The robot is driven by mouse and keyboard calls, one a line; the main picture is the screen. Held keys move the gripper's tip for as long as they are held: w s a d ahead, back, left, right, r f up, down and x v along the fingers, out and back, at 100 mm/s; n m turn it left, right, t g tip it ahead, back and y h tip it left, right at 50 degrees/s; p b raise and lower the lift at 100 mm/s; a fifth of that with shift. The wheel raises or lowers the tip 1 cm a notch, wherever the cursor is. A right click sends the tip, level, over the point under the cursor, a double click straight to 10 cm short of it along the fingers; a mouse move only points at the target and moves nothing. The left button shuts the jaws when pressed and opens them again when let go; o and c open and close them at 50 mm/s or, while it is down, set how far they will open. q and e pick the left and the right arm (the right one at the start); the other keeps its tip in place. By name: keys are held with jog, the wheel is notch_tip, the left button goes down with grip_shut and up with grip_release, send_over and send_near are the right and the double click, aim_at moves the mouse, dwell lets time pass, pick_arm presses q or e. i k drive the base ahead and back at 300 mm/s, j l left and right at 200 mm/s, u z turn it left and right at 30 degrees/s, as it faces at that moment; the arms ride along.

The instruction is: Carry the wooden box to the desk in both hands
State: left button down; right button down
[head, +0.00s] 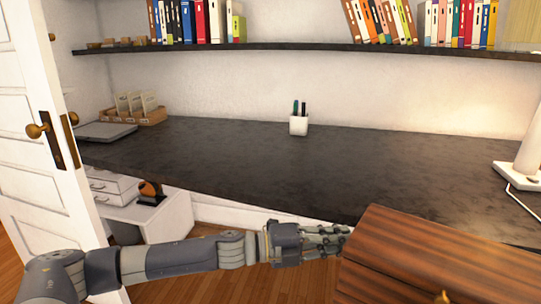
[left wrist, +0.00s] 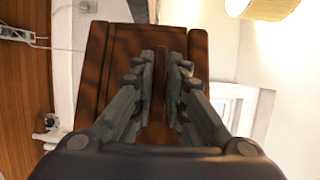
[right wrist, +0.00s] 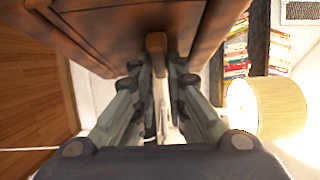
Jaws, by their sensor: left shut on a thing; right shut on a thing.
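The wooden box (head: 435,250) is dark striped wood and fills the lower right of the head view, cut off by the frame edge. My left gripper (head: 340,240) is at its left side. In the left wrist view the fingers (left wrist: 166,68) close around a narrow wooden handle on the box (left wrist: 120,75). My right gripper is outside the head view. In the right wrist view its fingers (right wrist: 157,68) close on a similar wooden handle (right wrist: 156,42) of the box. The desk (head: 240,160) has a dark top, beyond the box.
A white pen cup (head: 299,124) stands at the desk's back. A laptop (head: 105,131) and a wooden organizer (head: 135,114) are at the left end, a lamp base (head: 515,175) at the right. The desk's middle is clear. An open door (head: 35,150) stands at left.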

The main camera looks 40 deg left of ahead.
aim_at(334, 167)
jog(key=u, duration=0.7)
jog(key=i+l, duration=0.05)
